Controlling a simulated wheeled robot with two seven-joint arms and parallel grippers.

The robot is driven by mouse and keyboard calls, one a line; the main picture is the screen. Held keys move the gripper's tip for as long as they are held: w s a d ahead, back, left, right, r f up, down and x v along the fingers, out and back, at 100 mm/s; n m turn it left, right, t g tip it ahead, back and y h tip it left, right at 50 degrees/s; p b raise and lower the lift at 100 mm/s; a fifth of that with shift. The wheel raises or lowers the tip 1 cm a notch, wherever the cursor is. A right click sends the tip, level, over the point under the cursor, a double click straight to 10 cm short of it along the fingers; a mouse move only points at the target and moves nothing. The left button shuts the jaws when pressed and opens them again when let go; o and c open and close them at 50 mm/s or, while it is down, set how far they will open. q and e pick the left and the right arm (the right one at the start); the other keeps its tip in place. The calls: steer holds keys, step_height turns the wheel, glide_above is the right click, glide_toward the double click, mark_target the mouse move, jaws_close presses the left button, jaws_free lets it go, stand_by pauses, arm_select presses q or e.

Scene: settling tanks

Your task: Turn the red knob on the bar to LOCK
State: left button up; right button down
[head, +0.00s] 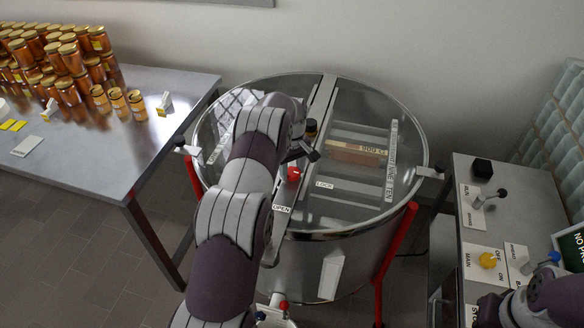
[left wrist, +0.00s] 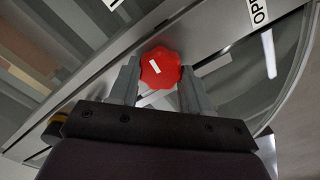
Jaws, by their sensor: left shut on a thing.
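The red knob (head: 293,174) sits on the metal bar (head: 322,100) that crosses the round tank's clear lid. The OPEN label (head: 281,209) lies nearer me, and the LOCK label (head: 324,184) is to the knob's right. My left gripper is shut on the knob; in the left wrist view its fingers (left wrist: 160,88) stand on either side of the lobed red knob (left wrist: 161,66). A short white mark shows on the knob's face, pointing at neither label clearly. The OPEN label (left wrist: 258,12) is at the top right there. My left arm hides part of the bar in the head view.
The steel tank (head: 345,235) stands on red legs. A table (head: 150,170) with several honey jars (head: 70,60) is at left. At right, a panel bench (head: 478,235) carries switches and a yellow knob (head: 488,260). Part of my right arm shows at the lower right.

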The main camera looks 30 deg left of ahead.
mark_target(292, 172)
arm_select(q)
steer(key=shift+r+n, duration=0.1)
steer(key=shift+n, duration=0.5)
steer(key=o, duration=0.9)
steer(key=shift+o, duration=0.8)
steer(key=shift+d, duration=0.15)
step_height(292, 172, up, 13)
steer(key=p, duration=1.1)
steer(key=shift+s, duration=0.15)
